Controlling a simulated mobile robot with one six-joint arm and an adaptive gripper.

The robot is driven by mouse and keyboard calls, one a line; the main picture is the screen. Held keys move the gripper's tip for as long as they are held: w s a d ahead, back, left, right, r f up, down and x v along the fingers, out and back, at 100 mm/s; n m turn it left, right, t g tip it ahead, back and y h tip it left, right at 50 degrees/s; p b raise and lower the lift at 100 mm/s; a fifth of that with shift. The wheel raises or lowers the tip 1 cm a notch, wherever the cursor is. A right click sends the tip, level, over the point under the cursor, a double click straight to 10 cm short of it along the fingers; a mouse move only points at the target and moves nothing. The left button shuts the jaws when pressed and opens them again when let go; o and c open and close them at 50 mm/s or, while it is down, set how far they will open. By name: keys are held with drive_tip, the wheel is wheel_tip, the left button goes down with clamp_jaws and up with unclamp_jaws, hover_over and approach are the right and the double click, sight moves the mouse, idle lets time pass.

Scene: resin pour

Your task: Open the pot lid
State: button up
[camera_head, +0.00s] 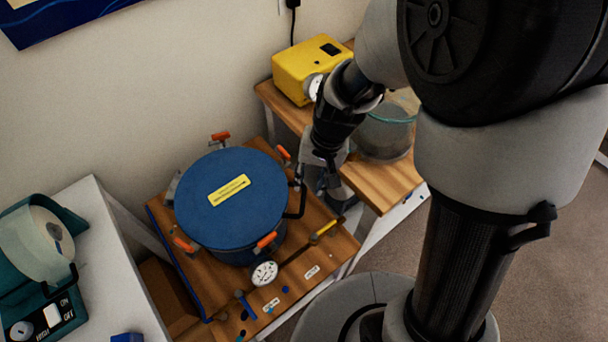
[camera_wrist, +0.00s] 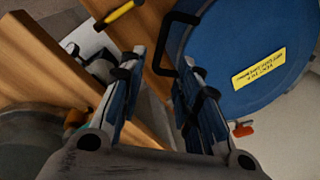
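The pot (camera_head: 232,254) stands on a wooden bench with its round blue lid (camera_head: 215,205) on top. The lid has a yellow label (camera_head: 229,190) and also shows in the wrist view (camera_wrist: 235,50). A black handle (camera_head: 301,202) sticks out from the right side; in the wrist view the handle (camera_wrist: 158,50) lies at the fingertips. My gripper (camera_head: 322,184) is just right of the handle. In the wrist view my gripper (camera_wrist: 166,58) is open, with a clear gap between its fingers. Whether a finger touches the handle, I cannot tell.
Orange-tipped clamps (camera_head: 267,240) stand around the pot. A gauge (camera_head: 265,273) and a pipe with a yellow-handled valve (camera_head: 325,229) lie in front. A yellow device (camera_head: 308,70) and a clear container (camera_head: 384,135) are on the higher wooden table. A white table (camera_head: 85,235) stands left.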

sight(303, 197)
drive_tip(key=f, duration=0.2)
drive_tip(key=a+f+b, duration=0.1)
drive_tip(key=f, duration=0.1)
drive_tip(key=f+b, duration=0.1)
drive_tip(key=f, duration=0.2)
drive_tip(key=shift+w+a, duration=0.1)
drive_tip(key=shift+a, duration=0.05)
drive_tip(key=shift+c, duration=0.5)
clamp_jaws()
